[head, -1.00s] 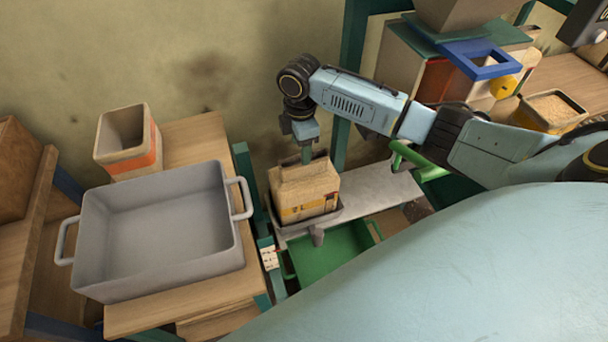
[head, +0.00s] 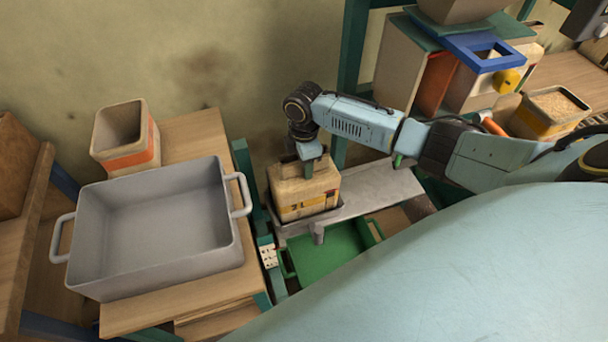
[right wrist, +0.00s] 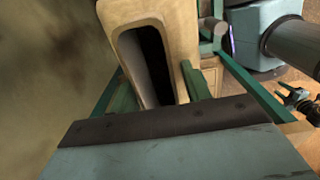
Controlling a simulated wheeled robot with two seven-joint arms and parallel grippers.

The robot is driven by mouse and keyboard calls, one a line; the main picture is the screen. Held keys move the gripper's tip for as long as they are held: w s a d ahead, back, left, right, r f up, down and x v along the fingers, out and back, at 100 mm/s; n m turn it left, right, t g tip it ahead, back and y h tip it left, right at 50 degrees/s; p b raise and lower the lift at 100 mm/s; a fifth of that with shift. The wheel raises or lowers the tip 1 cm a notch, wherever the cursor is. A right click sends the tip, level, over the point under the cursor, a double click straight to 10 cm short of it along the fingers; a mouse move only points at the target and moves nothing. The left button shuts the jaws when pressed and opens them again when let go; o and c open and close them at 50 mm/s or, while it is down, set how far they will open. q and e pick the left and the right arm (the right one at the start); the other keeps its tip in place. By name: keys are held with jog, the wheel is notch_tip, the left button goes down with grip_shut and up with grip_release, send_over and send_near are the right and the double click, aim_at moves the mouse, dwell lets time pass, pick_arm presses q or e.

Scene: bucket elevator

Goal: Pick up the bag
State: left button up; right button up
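The bag (head: 306,197) is a tan paper bag with yellow and dark print. It stands upright in a grey holder at the left end of a grey metal shelf. In the right wrist view the bag's top (right wrist: 182,30) shows a dark, long opening. The green fingers (right wrist: 160,90) stand apart on either side of it; whether they press on it is unclear. My left gripper is not in view.
A grey two-handled tub (head: 155,230) stands on the wooden table at left, with a tan bin (head: 125,140) with an orange stripe behind it. A green tray (head: 330,252) lies below the shelf (head: 375,190). A post (head: 350,80) and boxes stand behind my right arm.

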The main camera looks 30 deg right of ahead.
grip_shut()
dwell(1.1)
jog(key=shift+w+r, duration=0.15)
jog(key=shift+r, duration=0.1)
